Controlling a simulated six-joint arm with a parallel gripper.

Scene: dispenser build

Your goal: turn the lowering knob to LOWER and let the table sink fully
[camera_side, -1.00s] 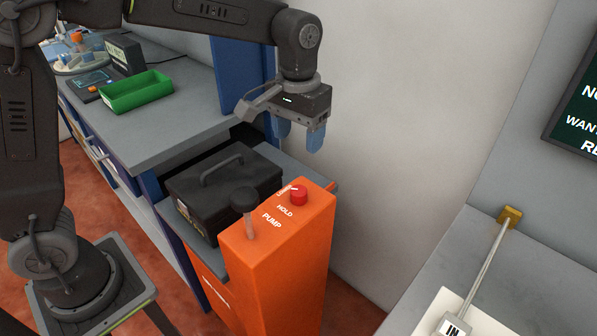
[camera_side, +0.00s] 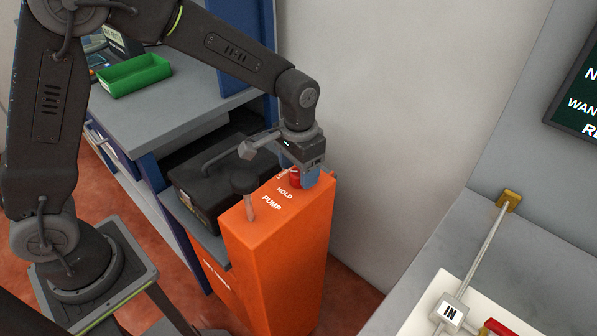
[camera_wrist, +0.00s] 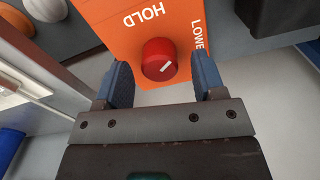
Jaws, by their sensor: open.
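The lowering knob (camera_wrist: 158,58) is red with a white pointer mark and sits on top of the orange lift housing (camera_side: 283,238). The wrist view shows the word HOLD left of the knob and LOWER, partly cut off, at its right. My gripper (camera_wrist: 160,78) is open, with one blue finger on each side of the knob and visible gaps between. In the side view the knob (camera_side: 294,178) is partly hidden by my gripper (camera_side: 303,177). The lift table (camera_side: 200,232) is grey and carries a black case (camera_side: 205,185) with a handle.
The pump lever with a dark knob (camera_side: 243,182) stands on the housing near the case. A grey workbench (camera_side: 165,108) with a green tray (camera_side: 133,75) lies behind at the left. The wall is right of the housing. A white panel with an IN label (camera_side: 449,312) is at the lower right.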

